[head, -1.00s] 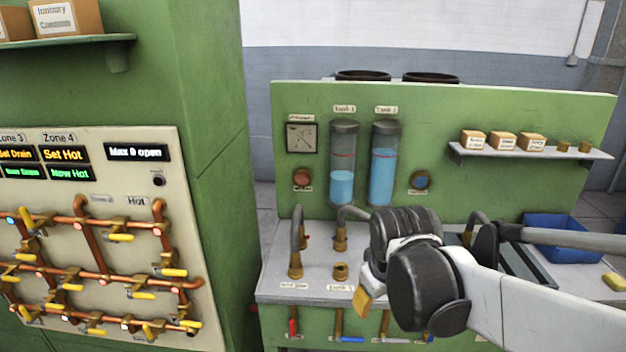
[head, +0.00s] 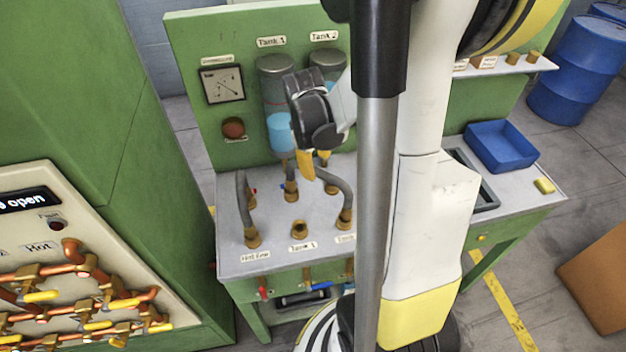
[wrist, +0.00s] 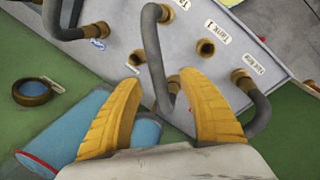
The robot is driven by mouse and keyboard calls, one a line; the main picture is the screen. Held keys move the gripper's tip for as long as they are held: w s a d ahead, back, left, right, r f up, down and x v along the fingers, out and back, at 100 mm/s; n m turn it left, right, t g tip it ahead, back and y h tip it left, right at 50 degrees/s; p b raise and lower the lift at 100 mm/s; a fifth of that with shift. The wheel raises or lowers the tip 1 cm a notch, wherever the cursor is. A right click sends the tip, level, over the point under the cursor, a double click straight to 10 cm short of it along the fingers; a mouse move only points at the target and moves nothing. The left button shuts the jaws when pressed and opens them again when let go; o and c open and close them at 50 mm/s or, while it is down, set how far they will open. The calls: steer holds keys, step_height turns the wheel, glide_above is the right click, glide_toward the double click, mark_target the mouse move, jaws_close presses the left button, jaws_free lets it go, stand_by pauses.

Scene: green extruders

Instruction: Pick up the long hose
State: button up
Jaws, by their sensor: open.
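The long hose (head: 329,184), a grey bent tube with brass ends, arches diagonally from a fitting at the back of the bench to the front fitting right of the "Tank 1" label. The wrist view shows this hose (wrist: 153,45) ahead of and between my fingertips, apparently not gripped. My gripper (head: 315,163) points down over the bench near the hose's back end. Its yellow fingers (wrist: 160,80) are spread and empty. A shorter hose (head: 243,195) stands at the left over the hot raw fitting. It shows at the right in the wrist view (wrist: 262,108).
An empty brass fitting (head: 298,229) stands between the two hoses. The green panel with tanks (head: 277,95) rises close behind my gripper. A blue bin (head: 502,146) and yellow sponge (head: 544,185) lie at the right. My column and arm hide the bench's middle.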

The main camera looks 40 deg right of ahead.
mark_target(322, 172)
steer(key=f, duration=0.1)
steer(key=d+f, duration=0.1)
steer(key=f, duration=0.3)
steer(key=shift+s+d+f+b, duration=0.15)
steer(key=shift+d+f+b, duration=0.05)
steer(key=shift+d+b, duration=0.2)
jaws_close()
